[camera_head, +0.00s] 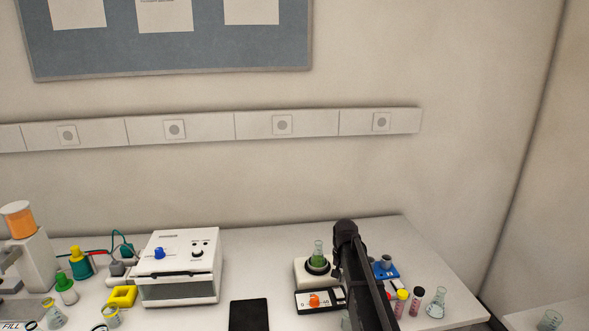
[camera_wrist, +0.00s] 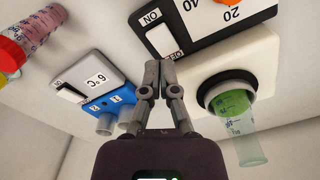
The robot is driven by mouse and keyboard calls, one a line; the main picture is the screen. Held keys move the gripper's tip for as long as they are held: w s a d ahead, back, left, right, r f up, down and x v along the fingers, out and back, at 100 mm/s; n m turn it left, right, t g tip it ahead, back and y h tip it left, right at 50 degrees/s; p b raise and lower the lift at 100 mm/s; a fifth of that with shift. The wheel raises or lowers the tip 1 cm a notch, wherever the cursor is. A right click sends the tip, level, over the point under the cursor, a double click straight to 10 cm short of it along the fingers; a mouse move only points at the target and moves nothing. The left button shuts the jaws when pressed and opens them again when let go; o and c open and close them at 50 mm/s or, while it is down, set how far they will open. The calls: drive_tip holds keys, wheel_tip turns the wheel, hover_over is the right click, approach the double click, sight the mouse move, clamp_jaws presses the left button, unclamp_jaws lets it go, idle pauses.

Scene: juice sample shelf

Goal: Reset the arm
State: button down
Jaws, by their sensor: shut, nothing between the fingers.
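My gripper (camera_wrist: 160,75) shows in the wrist view with its two grey fingers together and nothing between them. Its fingertips are near the ON/OFF switch of the white and black stirrer-like device (camera_wrist: 245,62); I cannot tell whether they touch it. In the head view my dark arm reaches over the bench just right of this device (camera_head: 306,272), and the gripper is hidden there. A flask with green liquid (camera_wrist: 235,115) stands on the device, and it also shows in the head view (camera_head: 318,256).
A blue block with grey tubes (camera_head: 386,269) stands right of my arm. Several capped tubes (camera_head: 416,300) and an empty flask (camera_head: 437,303) stand near the right front. A white box device (camera_head: 180,265) and a black tablet (camera_head: 248,315) are to the left. The wall is behind.

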drive_tip(key=s+n, duration=0.4)
drive_tip(key=s, duration=2)
drive_tip(key=shift+s, duration=0.3)
